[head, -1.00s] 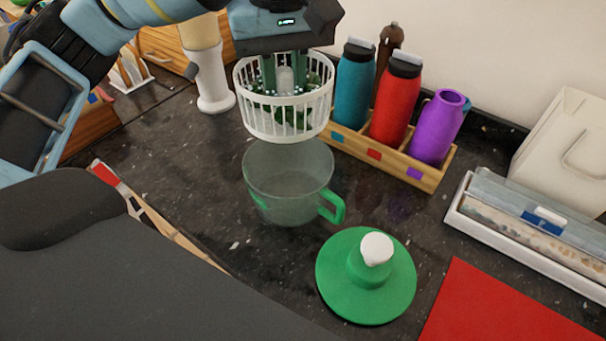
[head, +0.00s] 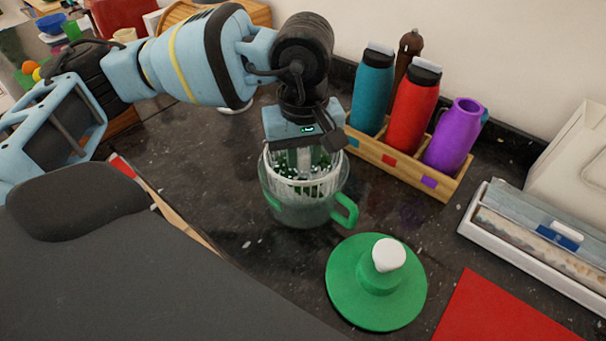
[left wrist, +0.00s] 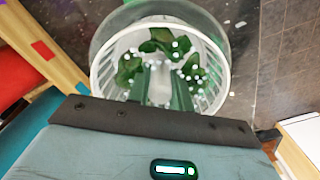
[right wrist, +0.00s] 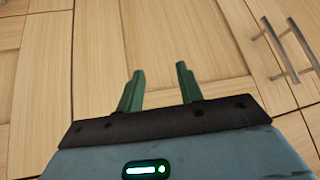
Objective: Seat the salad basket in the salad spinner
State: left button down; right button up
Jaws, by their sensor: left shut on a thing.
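The white slatted salad basket (head: 320,187) holds dark green leaves with white bits. My left gripper (head: 301,160) points down into it and is shut on its pale central post, as the left wrist view shows (left wrist: 160,92). The basket is at least partly inside the clear spinner bowl (head: 306,215), which has green handles. Its rim is near or a little above the bowl's rim; whether its base touches the bowl is hidden. The green lid (head: 345,295) with a white knob lies on the counter to the front right. My right gripper (right wrist: 160,78) is open and empty, before wooden cabinet fronts.
A wooden rack (head: 452,188) with teal (head: 371,92), red (head: 412,105) and purple (head: 453,135) bottles stands behind right. A white tray (head: 530,245) and a red mat (head: 505,310) are at right.

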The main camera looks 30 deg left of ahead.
aim_at(303, 178)
pick_arm(q)
jog(key=shift+f, duration=2.05)
jog(key=shift+f, duration=0.2)
jog(key=c, duration=1.3)
grip_release()
jog(key=shift+o, duration=0.2)
notch_tip(303, 178, up, 12)
jog(key=shift+r, duration=0.25)
jog(key=shift+s+f, duration=0.1)
